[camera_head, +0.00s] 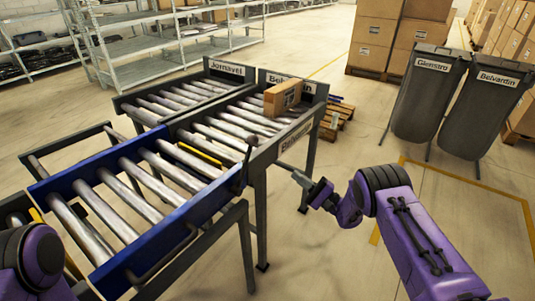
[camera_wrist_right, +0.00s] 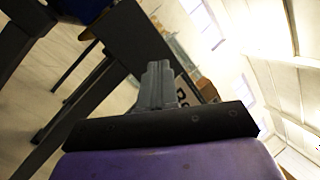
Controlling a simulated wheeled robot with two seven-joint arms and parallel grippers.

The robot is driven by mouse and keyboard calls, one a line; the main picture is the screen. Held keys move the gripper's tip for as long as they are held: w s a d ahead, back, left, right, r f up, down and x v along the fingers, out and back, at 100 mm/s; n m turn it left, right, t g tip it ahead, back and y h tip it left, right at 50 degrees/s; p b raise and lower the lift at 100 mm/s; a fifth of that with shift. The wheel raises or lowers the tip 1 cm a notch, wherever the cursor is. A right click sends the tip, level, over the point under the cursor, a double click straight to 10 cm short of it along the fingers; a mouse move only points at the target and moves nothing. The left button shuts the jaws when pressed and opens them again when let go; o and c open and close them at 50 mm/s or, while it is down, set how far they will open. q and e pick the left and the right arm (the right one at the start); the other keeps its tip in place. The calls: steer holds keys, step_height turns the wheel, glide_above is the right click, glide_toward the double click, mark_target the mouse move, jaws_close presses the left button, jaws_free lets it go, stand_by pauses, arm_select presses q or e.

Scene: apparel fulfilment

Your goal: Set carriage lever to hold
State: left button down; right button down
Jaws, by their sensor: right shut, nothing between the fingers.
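The blue-sided roller carriage (camera_head: 180,216) stands at the near end of the conveyor lanes. A thin dark upright lever (camera_head: 245,160) with a small knob is at its right side, close to the conveyor's end. My right gripper (camera_head: 299,177) is shut and empty, to the right of the lever and apart from it, pointing left toward the conveyor frame. Its closed fingers (camera_wrist_right: 159,82) show in the right wrist view, with a dark frame beam behind them. I cannot make out the lever in that view. My left arm shows at the lower left, but its gripper is out of view.
A cardboard box (camera_head: 283,97) lies on the right roller lane (camera_head: 225,127). Conveyor legs (camera_head: 260,210) stand left of my right arm. Two dark bins (camera_head: 426,95) (camera_head: 483,105) stand at the right.

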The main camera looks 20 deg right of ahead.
steer(key=r+g+y, duration=0.2)
steer(key=g+y, duration=0.1)
steer(key=r+n+g+y, duration=0.1)
steer(key=r+g+y, duration=0.1)
steer(key=r+g, duration=0.1)
steer(key=shift+w+d+y, duration=0.2)
steer(key=shift+y, duration=0.2)
steer(key=s+r+p+x, duration=0.1)
steer(key=p+x, duration=0.3)
steer(key=x, duration=0.9)
steer(key=shift+s+a+r, duration=0.15)
steer(key=shift+s+r, duration=0.05)
steer(key=shift+s, duration=0.45)
steer(key=shift+n, duration=0.3)
